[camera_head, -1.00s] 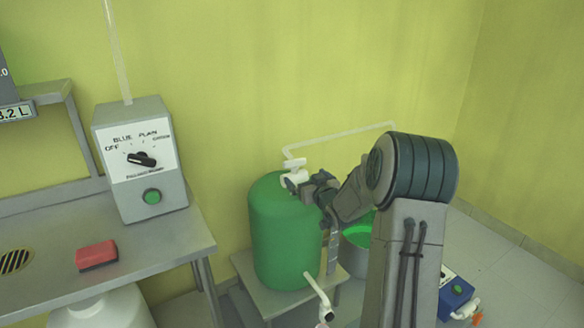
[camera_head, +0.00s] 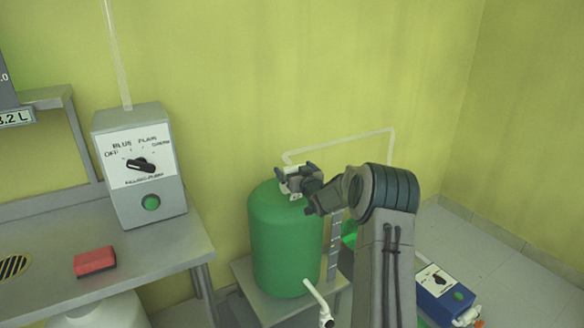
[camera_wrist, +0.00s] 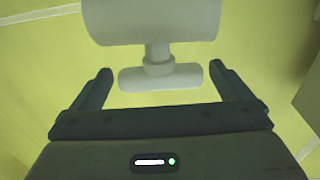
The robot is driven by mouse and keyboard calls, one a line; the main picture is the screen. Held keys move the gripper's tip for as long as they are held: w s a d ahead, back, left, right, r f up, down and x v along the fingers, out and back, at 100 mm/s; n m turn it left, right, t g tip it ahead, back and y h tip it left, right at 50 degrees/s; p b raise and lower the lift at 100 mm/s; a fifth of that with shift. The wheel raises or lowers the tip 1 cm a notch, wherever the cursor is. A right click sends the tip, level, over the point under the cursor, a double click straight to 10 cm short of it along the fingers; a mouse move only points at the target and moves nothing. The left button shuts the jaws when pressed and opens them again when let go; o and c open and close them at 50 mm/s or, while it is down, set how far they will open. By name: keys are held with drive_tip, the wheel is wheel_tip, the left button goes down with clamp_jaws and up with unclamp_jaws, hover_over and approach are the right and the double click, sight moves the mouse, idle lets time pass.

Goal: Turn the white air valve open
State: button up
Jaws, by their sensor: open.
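The white air valve (camera_wrist: 160,77) shows in the wrist view as a T-shaped handle on a short stem below a thick white pipe body (camera_wrist: 152,18). Its bar lies crosswise, between the two finger tips. My gripper (camera_wrist: 161,80) is open, one finger on each side of the handle, with a gap at both ends. In the head view my gripper (camera_head: 296,178) is at the top of the green tank (camera_head: 285,242) and covers most of the valve there.
A control box (camera_head: 140,170) with a knob and green button stands on the metal bench (camera_head: 165,248) at left, near a red block (camera_head: 95,262). A blue box (camera_head: 445,293) is on the floor at right. A thin pipe (camera_head: 350,138) runs behind the tank.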

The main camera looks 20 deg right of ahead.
drive_tip(key=shift+w+a, duration=0.1)
drive_tip(key=shift+w, duration=1.15)
drive_tip(key=c, duration=1)
drive_tip(key=shift+r+n+y+p, duration=0.15)
drive_tip(key=shift+n+y+p, duration=0.25)
drive_tip(key=shift+y+p, duration=0.25)
drive_tip(key=shift+a+n+y, duration=0.15)
drive_tip(key=shift+n+y, duration=0.25)
drive_tip(key=shift+y, duration=0.25)
drive_tip(key=o, duration=1)
